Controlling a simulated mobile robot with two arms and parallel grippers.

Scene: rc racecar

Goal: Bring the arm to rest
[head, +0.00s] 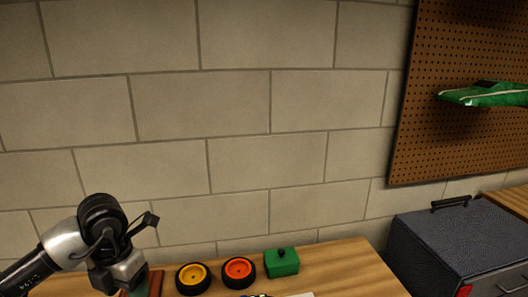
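My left arm comes in from the lower left. Its gripper (122,284) points down at the bottom edge of the picture, over the left part of the wooden table. Its fingertips are cut off or hidden, so I cannot tell if it is open, shut or holding something. A green and a brown piece (156,284) show right beside it. My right gripper is not in view.
On the wooden table (350,270) stand a yellow-rimmed wheel (193,276), an orange-rimmed wheel (238,270) and a green box (282,262). A dark toolbox (440,250) is at the right. A green car body (485,95) hangs on the pegboard (460,40).

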